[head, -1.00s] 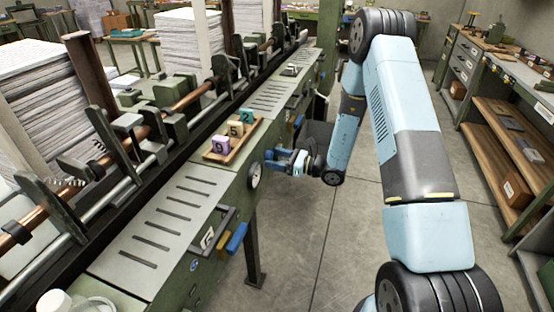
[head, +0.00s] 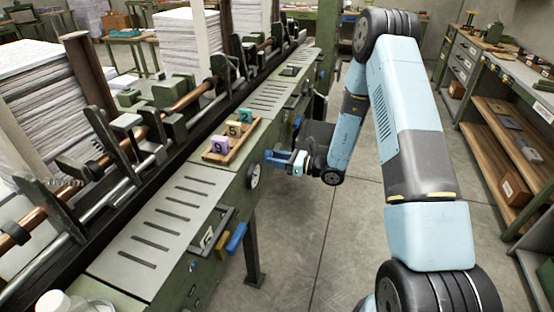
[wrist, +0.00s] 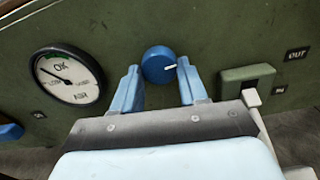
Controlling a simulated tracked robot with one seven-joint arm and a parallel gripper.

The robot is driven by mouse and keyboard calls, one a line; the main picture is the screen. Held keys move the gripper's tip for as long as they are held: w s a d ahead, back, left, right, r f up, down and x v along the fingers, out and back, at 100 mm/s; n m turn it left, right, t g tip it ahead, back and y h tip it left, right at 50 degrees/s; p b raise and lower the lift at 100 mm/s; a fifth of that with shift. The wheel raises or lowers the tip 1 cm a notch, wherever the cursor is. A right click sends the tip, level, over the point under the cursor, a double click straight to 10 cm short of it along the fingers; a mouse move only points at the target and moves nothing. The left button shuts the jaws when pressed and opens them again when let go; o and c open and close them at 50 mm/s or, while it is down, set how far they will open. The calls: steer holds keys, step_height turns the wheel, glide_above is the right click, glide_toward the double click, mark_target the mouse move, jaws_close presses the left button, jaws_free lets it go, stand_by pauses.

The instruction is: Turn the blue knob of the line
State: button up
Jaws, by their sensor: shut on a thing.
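The blue knob (wrist: 158,65) is on the green side panel of the line in the wrist view. Its white mark points right, tilted slightly upward. The two blue fingers of my gripper (wrist: 157,86) stand on either side of the knob and are shut on it. In the head view my gripper (head: 272,158) reaches the side of the line from the right, and the knob is hidden behind it there.
A round AIR gauge (wrist: 68,76) is left of the knob, its needle pointing up-left. A switch box with a white lever (wrist: 250,92) is to the right. A wooden tray (head: 212,158) holds numbered blocks above. Shelves (head: 500,130) stand across the aisle.

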steer(key=shift+a+m, duration=0.2)
steer(key=shift+m, duration=2.2)
steer(key=o, duration=1.1)
steer(key=shift+c, duration=0.2)
steer(key=shift+d, duration=0.15)
steer(key=v, duration=1.3)
steer(key=shift+d, duration=0.3)
